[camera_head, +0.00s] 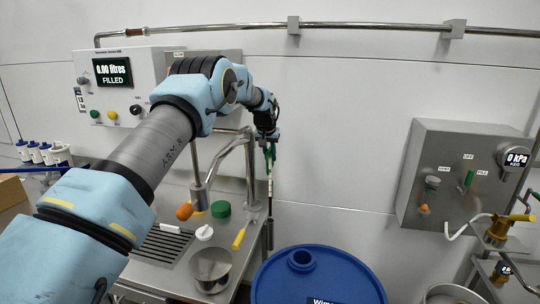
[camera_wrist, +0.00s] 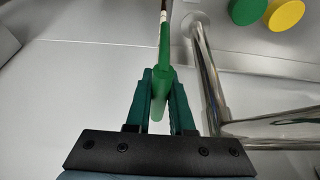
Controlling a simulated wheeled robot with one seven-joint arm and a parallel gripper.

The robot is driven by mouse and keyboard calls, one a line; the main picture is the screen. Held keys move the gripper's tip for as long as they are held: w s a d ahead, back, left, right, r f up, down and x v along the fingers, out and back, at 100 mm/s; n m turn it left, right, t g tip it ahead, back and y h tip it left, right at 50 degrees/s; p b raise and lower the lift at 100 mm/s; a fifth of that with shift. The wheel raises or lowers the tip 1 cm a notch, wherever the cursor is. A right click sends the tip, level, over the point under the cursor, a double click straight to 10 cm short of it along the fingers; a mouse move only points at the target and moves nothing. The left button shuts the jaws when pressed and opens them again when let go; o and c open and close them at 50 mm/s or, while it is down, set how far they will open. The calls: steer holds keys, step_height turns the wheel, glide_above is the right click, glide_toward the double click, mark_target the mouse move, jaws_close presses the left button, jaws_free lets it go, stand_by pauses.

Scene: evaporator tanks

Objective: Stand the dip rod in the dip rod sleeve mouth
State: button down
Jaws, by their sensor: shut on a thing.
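My gripper (camera_head: 269,138) is shut on the dip rod's green handle, in the air near the counter's right edge. The dip rod (camera_head: 270,190) hangs down from it, close to upright, its thin lower part in front of the wall and its lower end near the counter edge. In the wrist view, both fingers (camera_wrist: 160,95) close on the green handle, and the rod (camera_wrist: 164,45) runs away from them to the top edge. I cannot make out the dip rod sleeve mouth for certain. The blue drum (camera_head: 330,285) has a round raised opening (camera_head: 301,259) in its top.
A bent steel pipe (camera_head: 236,146) stands just left of the rod, also close by in the wrist view (camera_wrist: 207,75). A valve panel (camera_head: 465,178) is at right.

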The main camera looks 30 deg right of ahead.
mark_target(270, 164)
steer(key=shift+f, duration=0.15)
stand_by(0.8)
steer(key=shift+f+b, duration=1.5)
steer(key=shift+f, duration=1.05)
steer(key=shift+f+b, duration=0.45)
steer(key=shift+f, duration=0.05)
stand_by(0.4)
steer(key=shift+f+b, duration=1)
steer(key=shift+f, duration=0.95)
steer(key=c, duration=0.7)
jaws_free()
steer(key=shift+r+p, duration=1.4)
steer(key=shift+r, duration=1.7)
